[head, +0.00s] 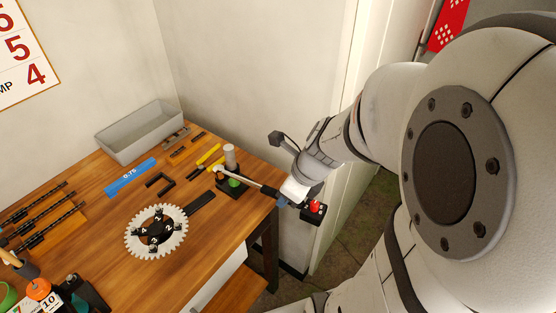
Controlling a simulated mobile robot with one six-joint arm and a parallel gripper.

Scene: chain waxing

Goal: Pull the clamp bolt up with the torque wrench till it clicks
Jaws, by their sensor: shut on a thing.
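The torque wrench (250,183) has a slim metallic shaft. Its round head (218,170) is over a small black fixture (233,190) near the table's right edge. The fixture carries a grey upright cylinder (230,154) and shows a green spot (235,183). The clamp bolt is too small or hidden to make out. My gripper (285,201) is shut on the wrench's handle end, just beyond the table's right edge. Its fingers are small here and partly hidden by my wrist. A black block with red on it (316,208) shows just past the gripper.
A toothed chainring (135,243) with numbered bolts lies on the wooden table (120,200). A blue strip marked 0.75 (130,178), black hex keys (159,183) and a yellow-handled tool (209,154) lie behind it. A grey tray (140,130) stands at the back. Walls are close behind.

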